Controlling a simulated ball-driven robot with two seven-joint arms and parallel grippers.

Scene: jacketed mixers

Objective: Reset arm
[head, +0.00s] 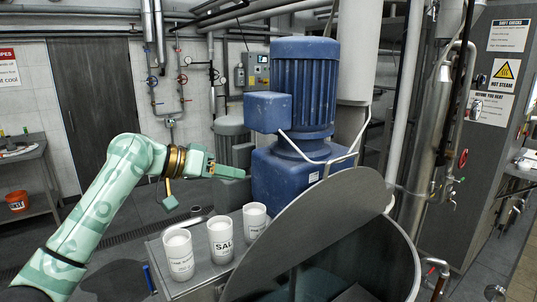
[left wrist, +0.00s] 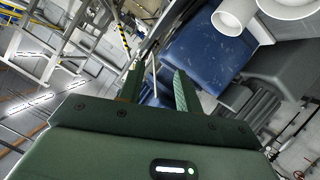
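My left arm comes in from the left in the head view, pale green with a brass-coloured ring at the wrist. My left gripper (head: 226,166) is raised above and behind the white cups, just left of the blue motor (head: 304,88). In the left wrist view, the two green fingers of the gripper (left wrist: 157,88) stand apart with nothing between them. The blue motor housing (left wrist: 205,50) shows beyond them. My right gripper is not in view.
Three white labelled cups (head: 180,253), (head: 221,240), (head: 254,221) stand on a metal shelf (head: 205,275) below my gripper. A tilted round lid (head: 300,240) and an open mixer vessel (head: 400,265) are at front right. Pipes (head: 450,110) rise at the right.

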